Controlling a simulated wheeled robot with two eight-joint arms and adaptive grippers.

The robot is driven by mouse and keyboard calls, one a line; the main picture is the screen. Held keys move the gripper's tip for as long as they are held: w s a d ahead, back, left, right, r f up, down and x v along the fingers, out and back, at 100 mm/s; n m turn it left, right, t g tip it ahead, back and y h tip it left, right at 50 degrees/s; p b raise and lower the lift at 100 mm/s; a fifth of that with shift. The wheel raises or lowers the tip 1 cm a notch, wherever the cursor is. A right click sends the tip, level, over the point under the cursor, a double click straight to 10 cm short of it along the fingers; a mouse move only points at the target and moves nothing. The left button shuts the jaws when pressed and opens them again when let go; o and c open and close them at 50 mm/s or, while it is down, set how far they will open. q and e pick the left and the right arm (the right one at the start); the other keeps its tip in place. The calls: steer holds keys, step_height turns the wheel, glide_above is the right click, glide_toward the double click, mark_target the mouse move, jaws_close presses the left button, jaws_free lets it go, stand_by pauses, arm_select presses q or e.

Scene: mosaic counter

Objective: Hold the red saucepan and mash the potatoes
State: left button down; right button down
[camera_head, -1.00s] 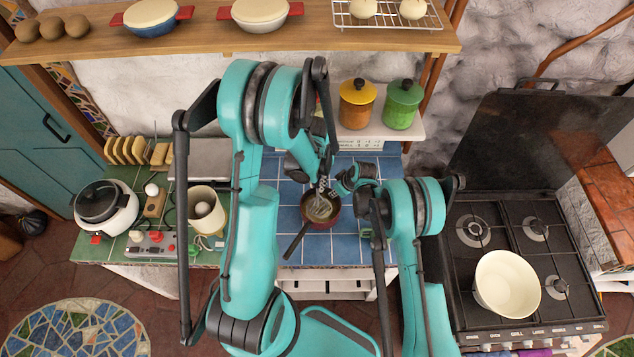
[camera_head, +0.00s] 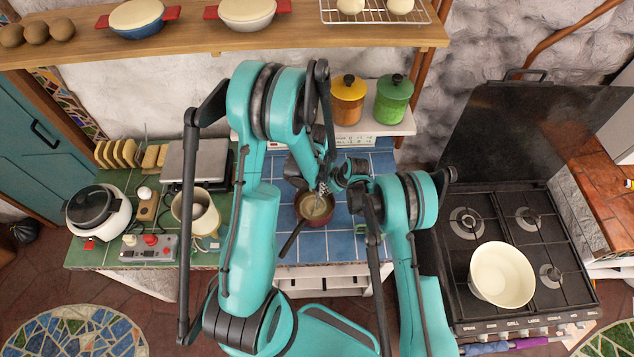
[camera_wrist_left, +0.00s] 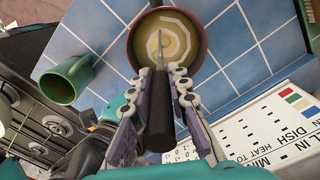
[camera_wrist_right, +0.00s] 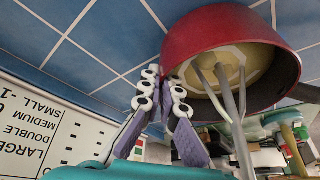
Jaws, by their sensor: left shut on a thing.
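The red saucepan (camera_head: 317,218) stands on the blue tiled counter, pale yellow potato inside; it also shows in the left wrist view (camera_wrist_left: 203,62) and right wrist view (camera_wrist_right: 215,35). Its dark handle (camera_head: 292,240) points toward the front left. My left gripper (camera_wrist_left: 162,88) is shut on the black handle (camera_wrist_left: 160,120) of a masher, whose metal shaft (camera_wrist_left: 160,50) reaches down into the pan. My right gripper (camera_wrist_right: 164,78) has its fingertips close together at the pan's outer wall. Whether they touch or grip it is unclear.
A green mug (camera_wrist_left: 62,82) stands beside the pan. Yellow (camera_head: 347,100) and green (camera_head: 393,100) canisters stand behind. A cream pot (camera_head: 502,275) is on the stove at right. A rice cooker (camera_head: 98,212), power strip (camera_head: 148,247) and cream pot (camera_head: 196,213) crowd the left counter.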

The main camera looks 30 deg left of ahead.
arm_select(q)
steer(key=shift+f, duration=0.9)
steer(key=shift+r, duration=2.3)
steer(key=shift+r, duration=4.1)
arm_select(e)
steer(key=c, duration=2.2)
jaws_free()
steer(key=o, duration=0.6)
steer(key=shift+c, duration=0.2)
steer(key=shift+r, duration=0.1)
